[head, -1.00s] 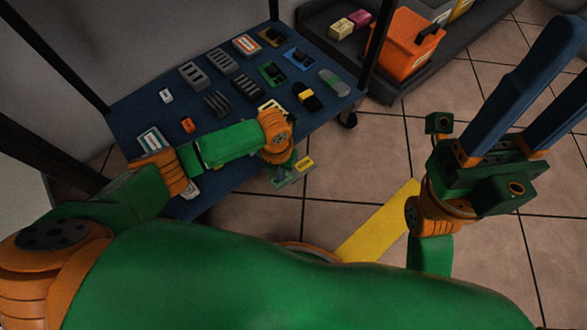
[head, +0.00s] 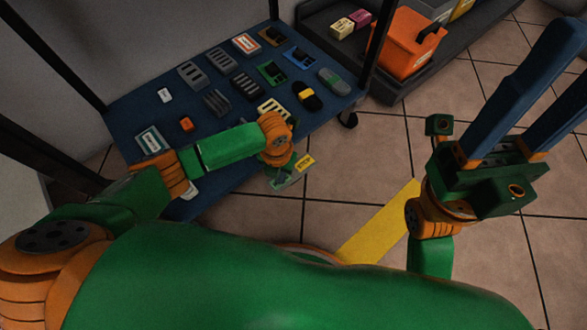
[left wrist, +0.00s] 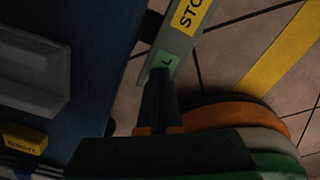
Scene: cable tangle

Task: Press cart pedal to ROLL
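The cart pedal is a grey bar with a yellow STOP label (head: 305,162), low beside the cart's blue deck (head: 235,178). In the left wrist view the pedal (left wrist: 184,45) shows the STOP label at top and a green label (left wrist: 163,62) with only an "L" readable; the rest is hidden behind my fingers. My left gripper (left wrist: 160,75) is shut and empty, its tips over the green-labelled end. I cannot tell whether they touch it. In the head view my wrist hides most of that end. My right gripper (head: 560,75) is open and empty, raised at right.
The deck carries several small parts, including a red-white box (head: 246,44) and grey blocks. Black posts rise at its corners, and a caster (head: 348,119) shows below. An orange bin (head: 404,42) stands on a dark shelf behind. A yellow strip (head: 378,225) crosses the clear tiled floor.

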